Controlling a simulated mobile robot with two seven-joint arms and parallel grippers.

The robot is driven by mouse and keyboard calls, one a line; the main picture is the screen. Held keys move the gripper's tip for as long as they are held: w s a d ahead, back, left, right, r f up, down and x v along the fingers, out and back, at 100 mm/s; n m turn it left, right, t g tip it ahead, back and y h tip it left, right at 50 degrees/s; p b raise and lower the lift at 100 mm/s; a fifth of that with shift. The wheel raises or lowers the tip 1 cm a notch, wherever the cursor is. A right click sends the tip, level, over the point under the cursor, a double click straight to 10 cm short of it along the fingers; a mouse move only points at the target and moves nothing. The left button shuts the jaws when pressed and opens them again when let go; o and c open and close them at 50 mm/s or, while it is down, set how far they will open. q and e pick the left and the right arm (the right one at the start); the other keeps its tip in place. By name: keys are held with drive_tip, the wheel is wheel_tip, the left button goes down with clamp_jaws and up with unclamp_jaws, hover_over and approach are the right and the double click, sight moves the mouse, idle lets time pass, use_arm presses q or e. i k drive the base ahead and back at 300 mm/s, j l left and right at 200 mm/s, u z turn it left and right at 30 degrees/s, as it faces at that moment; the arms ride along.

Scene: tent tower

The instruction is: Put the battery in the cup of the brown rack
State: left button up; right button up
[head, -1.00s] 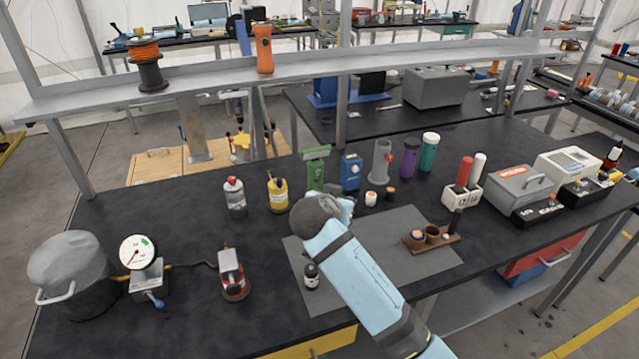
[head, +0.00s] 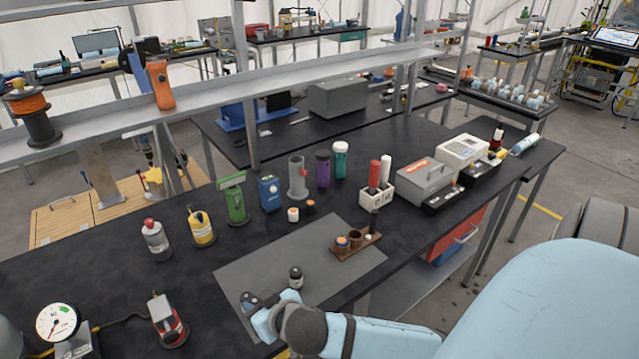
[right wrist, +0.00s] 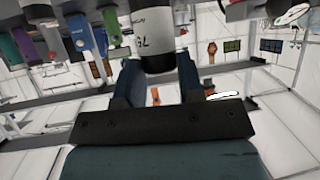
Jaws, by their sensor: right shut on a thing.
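The battery, a small dark cylinder with a white label (head: 296,278), is upright over the front left of the grey mat. My right gripper (head: 282,296) is shut on it. The brown rack (head: 342,254) stands to the right on the mat. Its open cup (head: 356,239) looks empty; an orange-topped piece (head: 342,242) sits in the left place, and a dark post rises at the right end. My left gripper is not in view.
The grey mat (head: 300,248) is bare between the battery and the rack. Behind it stand a small orange-topped cylinder (head: 293,215), a blue box (head: 269,193) and a green device (head: 236,203). A white holder (head: 377,197) is right of them. The bench front edge is close.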

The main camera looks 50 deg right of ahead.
sight(355, 242)
drive_tip(key=k+l+u, duration=0.1)
drive_tip(key=l+u, duration=0.35)
drive_tip(key=k+l+u, duration=0.1)
drive_tip(key=l+u, duration=0.15)
drive_tip(key=u, duration=0.2)
drive_tip(key=k+l+u, duration=0.35)
drive_tip(key=k+l, duration=0.2)
drive_tip(key=l, duration=0.15)
drive_tip(key=k+l+u, duration=0.1)
drive_tip(key=k+l, duration=0.55)
